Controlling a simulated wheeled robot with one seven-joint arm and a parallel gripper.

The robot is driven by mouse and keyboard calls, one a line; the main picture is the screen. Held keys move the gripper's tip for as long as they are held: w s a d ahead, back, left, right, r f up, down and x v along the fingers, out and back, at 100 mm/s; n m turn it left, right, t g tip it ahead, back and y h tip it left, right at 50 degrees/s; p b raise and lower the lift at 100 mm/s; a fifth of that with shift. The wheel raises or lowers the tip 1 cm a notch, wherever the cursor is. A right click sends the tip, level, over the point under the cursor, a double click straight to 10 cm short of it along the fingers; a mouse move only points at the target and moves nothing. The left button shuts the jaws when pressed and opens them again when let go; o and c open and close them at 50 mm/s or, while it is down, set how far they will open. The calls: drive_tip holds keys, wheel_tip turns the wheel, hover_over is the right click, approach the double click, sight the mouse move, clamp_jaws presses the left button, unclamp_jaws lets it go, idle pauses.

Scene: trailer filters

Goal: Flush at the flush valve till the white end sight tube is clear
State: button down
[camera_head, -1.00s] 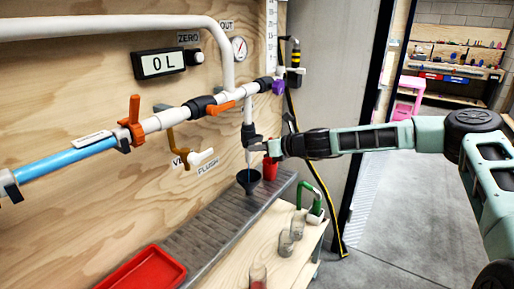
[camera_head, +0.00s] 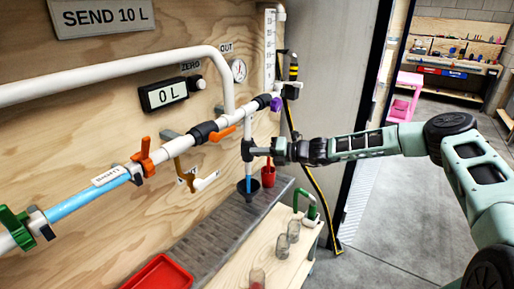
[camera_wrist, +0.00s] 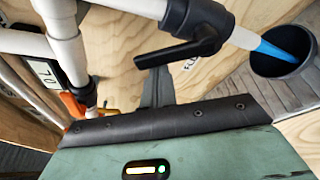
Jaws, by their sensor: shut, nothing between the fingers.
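The flush valve (camera_head: 248,150) is black and sits on the white down pipe; its black lever also shows in the wrist view (camera_wrist: 178,50). A blue stream (camera_wrist: 268,50) falls from its outlet into a dark funnel (camera_wrist: 287,58), also seen in the head view (camera_head: 248,185). My gripper (camera_head: 264,152) is shut and empty, just right of the valve. In the wrist view its narrow grey fingers (camera_wrist: 157,86) are close to the lever's free end; contact is unclear. A labelled sight tube (camera_head: 88,190) on the left pipe looks blue. I cannot make out a separate white-end tube.
A display (camera_head: 163,95) reads 0 L under a SEND 10 L sign (camera_head: 103,17). Orange (camera_head: 144,156) and green (camera_head: 15,228) handles are on the left pipe. A red tray (camera_head: 158,275) and jars (camera_head: 287,238) are below.

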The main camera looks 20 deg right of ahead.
drive_tip(key=shift+w+d+r+m+y+p, duration=0.5)
drive_tip(key=shift+d+r+m+p, duration=0.15)
drive_tip(key=shift+m, duration=0.55)
drive_tip(key=shift+w, duration=0.1)
